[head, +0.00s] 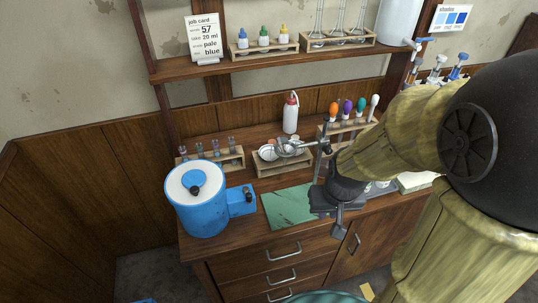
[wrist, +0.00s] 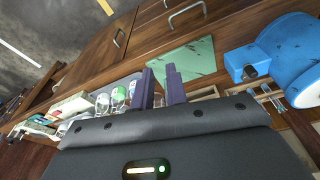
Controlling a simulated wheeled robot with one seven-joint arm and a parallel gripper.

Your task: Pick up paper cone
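I cannot make out a paper cone with certainty. Pale round pieces (head: 268,152) sit in a low wooden holder (head: 283,167) at the middle of the bench in the head view; they are too small to tell if one is the cone. My gripper (wrist: 160,75) shows two purple fingers with a gap between them and nothing held in the wrist view. In the head view my arm reaches in from the right, and its dark end hangs low over the bench's front, right of the green mat (head: 289,207) and away from the holder.
A blue pot (head: 202,213) stands at the bench's left, with a vial rack (head: 216,163) behind it. A wash bottle (head: 291,115) and a rack of coloured droppers (head: 347,130) stand at the back. A metal stand rod (head: 318,165) rises near my gripper. The mat is clear.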

